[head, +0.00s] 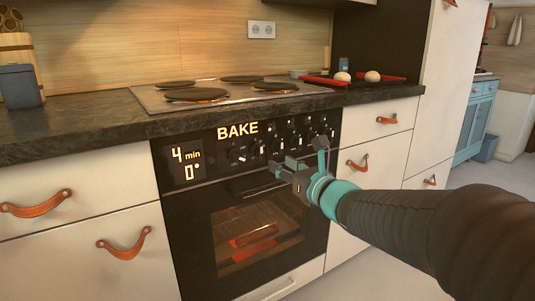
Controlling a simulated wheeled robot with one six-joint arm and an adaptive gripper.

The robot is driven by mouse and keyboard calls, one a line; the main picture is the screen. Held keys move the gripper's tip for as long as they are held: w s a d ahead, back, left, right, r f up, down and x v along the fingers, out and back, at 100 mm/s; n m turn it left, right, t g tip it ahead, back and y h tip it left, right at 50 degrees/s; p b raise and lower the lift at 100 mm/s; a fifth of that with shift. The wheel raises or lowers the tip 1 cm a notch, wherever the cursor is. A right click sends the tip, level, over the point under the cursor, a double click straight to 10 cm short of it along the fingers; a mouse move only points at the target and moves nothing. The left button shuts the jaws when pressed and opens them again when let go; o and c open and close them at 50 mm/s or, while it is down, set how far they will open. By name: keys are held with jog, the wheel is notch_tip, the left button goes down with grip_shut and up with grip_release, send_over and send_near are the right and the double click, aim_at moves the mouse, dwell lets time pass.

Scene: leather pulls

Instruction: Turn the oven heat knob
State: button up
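The black oven (258,195) has a control panel along its top with a row of several black knobs (238,154). I cannot tell which knob is the heat knob. The panel display (186,164) reads "4 min" and "0°", and "BAKE" is lit beside it. My gripper (298,158) is in front of the right half of the panel, just below the knobs. Its fingers look spread apart and hold nothing that I can see. It partly covers the panel's lower edge and the oven door handle (245,190). Contact with a knob cannot be made out.
Red items (254,241) show behind the oven door glass. A cooktop (220,92) and red-handled pans (388,77) with pale round items are on the dark counter (95,132). Drawers with leather pulls (125,243) flank the oven. Floor shows at the lower right.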

aim_at(261, 152)
jog(key=x, duration=0.9)
jog(key=shift+w+a+p, duration=0.1)
jog(key=shift+w+p, duration=0.05)
jog(key=shift+p, duration=0.25)
grip_shut()
